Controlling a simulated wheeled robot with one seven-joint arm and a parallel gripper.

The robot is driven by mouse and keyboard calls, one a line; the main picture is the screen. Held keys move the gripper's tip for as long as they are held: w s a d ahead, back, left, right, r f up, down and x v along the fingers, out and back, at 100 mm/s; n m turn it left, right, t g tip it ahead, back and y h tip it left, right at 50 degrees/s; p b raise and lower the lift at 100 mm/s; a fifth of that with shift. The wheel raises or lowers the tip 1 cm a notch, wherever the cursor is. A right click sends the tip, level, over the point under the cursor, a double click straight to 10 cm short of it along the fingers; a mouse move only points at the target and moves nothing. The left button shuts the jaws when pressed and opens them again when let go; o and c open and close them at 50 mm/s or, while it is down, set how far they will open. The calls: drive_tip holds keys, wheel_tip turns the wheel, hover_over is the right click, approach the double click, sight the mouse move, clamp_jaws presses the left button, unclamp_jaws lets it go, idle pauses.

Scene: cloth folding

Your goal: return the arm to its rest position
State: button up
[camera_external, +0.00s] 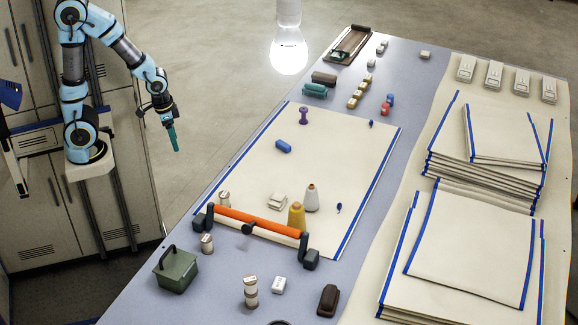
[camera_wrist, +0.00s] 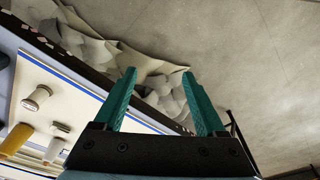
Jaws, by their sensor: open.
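My arm (camera_external: 130,52) is blue and black and stands at the left in the external view, bent over with its end hanging down. My gripper (camera_external: 174,145) has teal fingers and points downward, to the left of the table and clear of it. In the wrist view the two teal fingers of my gripper (camera_wrist: 159,85) are apart with nothing between them. Behind them are the table edge, crumpled pale cloth (camera_wrist: 150,75) and bare floor.
The grey-blue table (camera_external: 350,105) carries a blue-edged cloth (camera_external: 350,150), an orange roller (camera_external: 257,221), spools and a green box (camera_external: 175,270). Folded cloth stacks (camera_external: 470,250) lie at the right. A lit bulb (camera_external: 289,50) hangs above. Lockers (camera_external: 30,220) stand behind my arm. Floor between arm and table is clear.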

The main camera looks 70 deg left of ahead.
drive_tip(key=shift+r, duration=0.1)
wheel_tip(320, 180, up, 12)
drive_tip(key=p, duration=1.1)
drive_tip(key=shift+f+p, duration=0.25)
drive_tip(key=shift+p, duration=0.1)
drive_tip(key=shift+w, duration=0.1)
